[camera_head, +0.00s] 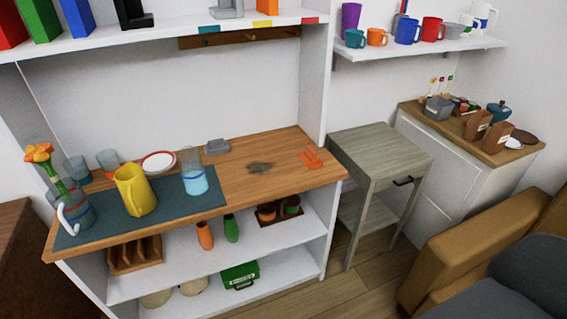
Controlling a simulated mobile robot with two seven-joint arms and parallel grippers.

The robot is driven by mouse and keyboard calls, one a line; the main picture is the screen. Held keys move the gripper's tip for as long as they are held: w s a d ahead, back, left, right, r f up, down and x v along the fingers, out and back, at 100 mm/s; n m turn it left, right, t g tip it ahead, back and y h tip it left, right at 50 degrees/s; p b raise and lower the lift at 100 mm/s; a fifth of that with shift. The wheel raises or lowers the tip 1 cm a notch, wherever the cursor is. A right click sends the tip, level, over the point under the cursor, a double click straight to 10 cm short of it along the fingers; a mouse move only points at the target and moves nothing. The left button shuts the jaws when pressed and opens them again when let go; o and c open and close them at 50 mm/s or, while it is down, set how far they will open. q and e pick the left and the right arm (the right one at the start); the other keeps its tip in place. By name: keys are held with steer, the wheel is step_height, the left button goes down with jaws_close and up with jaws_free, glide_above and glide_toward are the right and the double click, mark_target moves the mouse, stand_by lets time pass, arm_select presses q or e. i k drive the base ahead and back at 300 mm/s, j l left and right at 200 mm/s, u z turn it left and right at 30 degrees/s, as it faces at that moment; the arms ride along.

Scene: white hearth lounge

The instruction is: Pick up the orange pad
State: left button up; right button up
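A small flat orange piece that looks like the orange pad (311,159) lies near the right end of the wooden counter (236,190). Its surface shows some uneven shapes, too small to make out. Nothing covers it. Neither of my grippers is in view.
A dark smudge (260,168) and a grey block (217,146) lie left of the orange pad. A teal mat (100,228) holds a yellow pitcher (135,190) and a glass of blue liquid (195,175). A grey-green side table (380,150) stands right of the counter.

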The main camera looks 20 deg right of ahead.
mark_target(312, 161)
steer(key=i+j+z, duration=0.1)
steer(key=i+z, duration=0.2)
steer(key=i, duration=0.2)
steer(key=i+j+z, duration=0.2)
steer(key=i+z, duration=0.15)
steer(key=i, duration=0.1)
